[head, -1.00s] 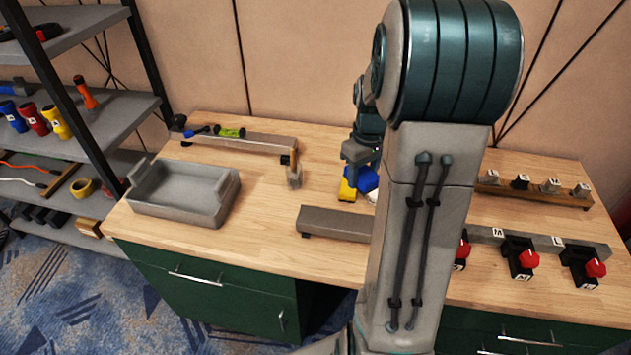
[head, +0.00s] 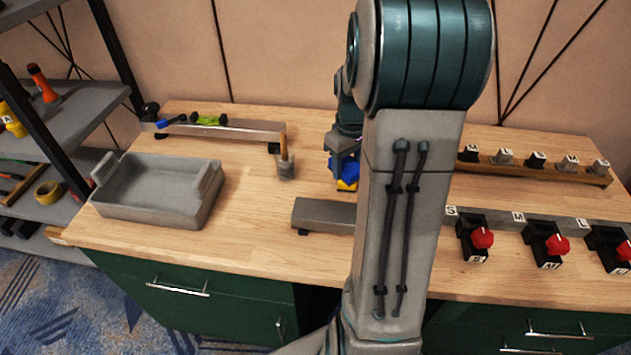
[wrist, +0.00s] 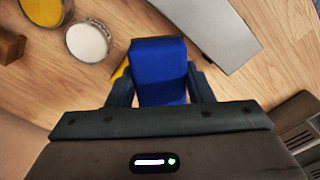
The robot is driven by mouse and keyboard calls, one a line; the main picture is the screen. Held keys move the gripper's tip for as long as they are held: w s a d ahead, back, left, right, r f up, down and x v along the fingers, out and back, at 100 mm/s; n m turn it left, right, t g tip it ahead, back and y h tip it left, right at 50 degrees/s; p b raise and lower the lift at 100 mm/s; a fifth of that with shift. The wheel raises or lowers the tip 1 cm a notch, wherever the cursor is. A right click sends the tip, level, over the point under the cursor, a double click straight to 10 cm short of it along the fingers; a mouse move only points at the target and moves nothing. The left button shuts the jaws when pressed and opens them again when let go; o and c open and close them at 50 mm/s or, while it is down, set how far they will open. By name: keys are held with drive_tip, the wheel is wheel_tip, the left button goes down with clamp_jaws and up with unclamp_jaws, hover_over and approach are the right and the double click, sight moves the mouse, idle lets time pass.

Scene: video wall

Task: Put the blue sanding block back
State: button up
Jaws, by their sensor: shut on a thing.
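My gripper (head: 345,158) is over the middle of the workbench, partly behind my own arm in the head view. In the wrist view my gripper (wrist: 160,92) is shut on the blue sanding block (wrist: 158,70), with one finger on each side. In the head view the blue sanding block (head: 349,170) shows just under the gripper, with a yellow patch below it. A yellow edge also shows beside the left finger in the wrist view. Whether the block touches the bench is not clear.
A grey tray (head: 150,212) stands at the bench's left. Red-knobbed units (head: 481,238) line the right front. A pale round container (wrist: 87,42) lies left of the block.

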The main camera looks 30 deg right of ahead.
drive_tip(key=p, duration=0.2)
hover_over(316, 179)
wheel_tip(316, 179, down, 7)
drive_tip(key=shift+r, duration=0.1)
drive_tip(key=shift+f, duration=2.15)
drive_tip(key=o, duration=0.9)
drive_tip(key=shift+o, duration=0.2)
wheel_tip(316, 179, up, 12)
drive_tip(key=s+a+r+m+t, duration=0.1)
drive_tip(key=s+a+r, duration=0.7)
drive_tip(key=s+a, duration=0.25)
drive_tip(key=s+a+t, duration=0.1)
drive_tip(key=s+a, duration=0.1)
drive_tip(key=s, duration=0.5)
drive_tip(key=s+a+m+t, duration=0.1)
drive_tip(key=s+a, duration=0.2)
drive_tip(key=s, duration=0.5)
drive_tip(key=shift+r, duration=0.25)
